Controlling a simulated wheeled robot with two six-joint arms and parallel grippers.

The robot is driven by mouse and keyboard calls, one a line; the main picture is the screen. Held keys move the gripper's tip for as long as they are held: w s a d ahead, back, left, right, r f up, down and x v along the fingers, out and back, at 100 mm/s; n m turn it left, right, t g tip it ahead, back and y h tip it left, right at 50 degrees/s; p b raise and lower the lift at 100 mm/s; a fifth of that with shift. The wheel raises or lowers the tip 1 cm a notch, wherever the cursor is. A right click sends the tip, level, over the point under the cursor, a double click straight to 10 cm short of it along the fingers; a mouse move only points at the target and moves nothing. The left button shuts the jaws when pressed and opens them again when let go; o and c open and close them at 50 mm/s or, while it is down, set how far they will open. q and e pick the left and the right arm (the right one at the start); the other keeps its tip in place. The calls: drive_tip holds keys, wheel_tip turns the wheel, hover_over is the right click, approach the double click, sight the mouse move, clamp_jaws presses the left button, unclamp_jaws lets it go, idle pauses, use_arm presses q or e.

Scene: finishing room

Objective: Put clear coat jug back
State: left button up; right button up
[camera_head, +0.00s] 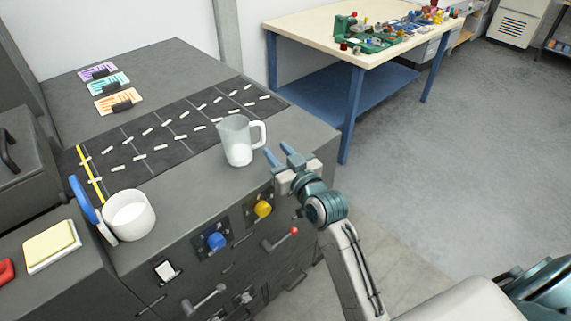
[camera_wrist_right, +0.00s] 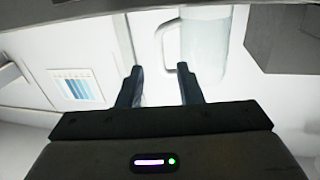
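The clear coat jug (camera_head: 237,143) is a translucent jug with whitish contents low inside. It stands upright near the front right edge of the dark grey cabinet top, its handle facing right. My right gripper (camera_head: 272,154) is just right of the handle, its blue fingertips apart and pointing toward it. In the right wrist view the jug (camera_wrist_right: 206,45) is ahead, with its handle roughly in line with the gap between the open fingers (camera_wrist_right: 161,84). The gripper holds nothing. My left gripper is not in view.
A dark slotted panel (camera_head: 165,135) lies behind the jug. Knobs and a red-tipped lever (camera_head: 284,238) stick out of the cabinet front. A wooden-topped workbench (camera_head: 315,22) stands behind; floor at right is clear.

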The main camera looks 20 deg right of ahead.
drive_tip(key=shift+s+d, duration=0.15)
drive_tip(key=shift+s, duration=0.75)
drive_tip(key=shift+s+d, duration=0.1)
drive_tip(key=shift+s, duration=0.75)
drive_tip(key=shift+f, duration=0.1)
